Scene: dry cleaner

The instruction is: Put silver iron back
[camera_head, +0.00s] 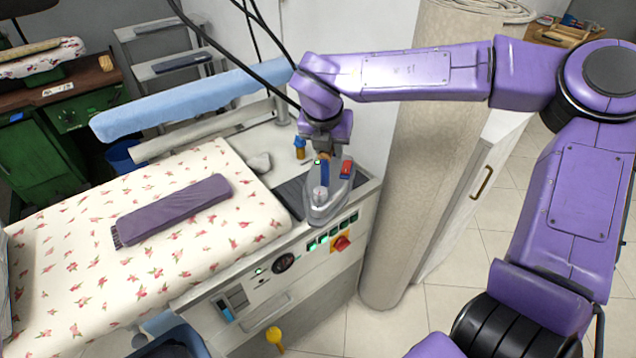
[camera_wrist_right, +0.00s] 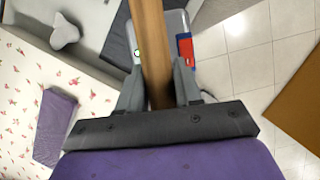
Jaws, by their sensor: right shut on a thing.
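The silver iron (camera_head: 327,200) is at the right end of the ironing station, over the dark rest plate (camera_head: 292,196) and the control panel's top edge. Its tip points toward the front. My right gripper (camera_head: 322,152) comes down from above and is shut on the iron's brown handle, which also shows between the fingers in the right wrist view (camera_wrist_right: 152,50). The gripper hides part of the handle. I cannot tell whether the iron's sole touches the plate. My left gripper is not in view.
A flowered ironing board (camera_head: 80,240) with a folded purple cloth (camera_head: 175,208) lies to the left. A blue padded sleeve arm (camera_head: 190,98) is behind it. A rolled carpet (camera_head: 400,180) stands close on the right. Black cables hang above the iron.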

